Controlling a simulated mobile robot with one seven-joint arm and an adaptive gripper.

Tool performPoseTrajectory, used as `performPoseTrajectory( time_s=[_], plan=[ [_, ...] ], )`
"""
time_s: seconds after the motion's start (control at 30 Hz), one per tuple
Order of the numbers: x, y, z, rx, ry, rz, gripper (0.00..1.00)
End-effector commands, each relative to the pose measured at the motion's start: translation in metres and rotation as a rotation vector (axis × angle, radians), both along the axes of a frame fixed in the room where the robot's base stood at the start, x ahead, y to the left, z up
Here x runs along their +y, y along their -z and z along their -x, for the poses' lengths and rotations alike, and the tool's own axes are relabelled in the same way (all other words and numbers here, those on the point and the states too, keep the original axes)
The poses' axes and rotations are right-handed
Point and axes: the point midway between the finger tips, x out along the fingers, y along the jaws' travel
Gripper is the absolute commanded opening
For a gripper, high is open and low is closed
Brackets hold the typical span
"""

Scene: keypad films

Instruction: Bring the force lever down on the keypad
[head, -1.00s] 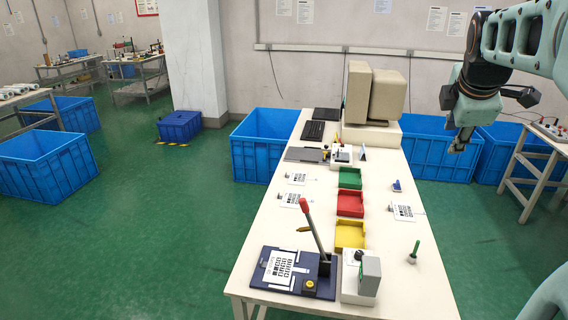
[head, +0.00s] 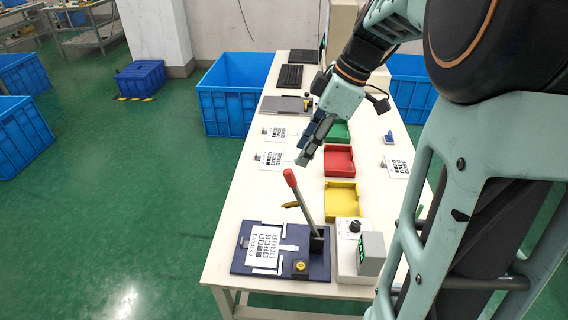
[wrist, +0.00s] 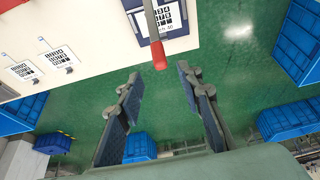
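The force lever (head: 304,206) stands raised and tilted to the left on the dark blue press base (head: 238,264). Its red grip is at the top; in the wrist view the red grip (wrist: 158,55) lies just beyond and between my fingertips, not between the fingers. A white keypad film (head: 263,245) with black keys lies on the base to the left of the lever. My gripper (head: 303,160) is above the table, behind and a little above the red grip. The wrist view shows its two fingers (wrist: 158,82) spread apart with nothing between them.
A grey box with a dial (head: 352,240) stands right of the press. Yellow (head: 342,200), red (head: 340,160) and green trays line the table behind it. More films lie at the left (head: 270,160) and right (head: 397,167). Blue crates (head: 232,95) stand on the floor.

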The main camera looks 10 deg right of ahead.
Motion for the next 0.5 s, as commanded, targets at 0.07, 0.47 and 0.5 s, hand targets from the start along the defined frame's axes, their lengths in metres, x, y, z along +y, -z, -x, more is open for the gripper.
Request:
performPoseTrajectory(
  time_s=[0.07,0.47,0.5],
  plan=[
    [0.007,0.015,-0.001,0.005,-0.002,-0.002,0.33],
    [0.029,0.074,-0.009,0.001,-0.003,0.001,0.33],
    [0.031,0.077,-0.010,0.002,-0.002,0.000,0.33]
  ],
)
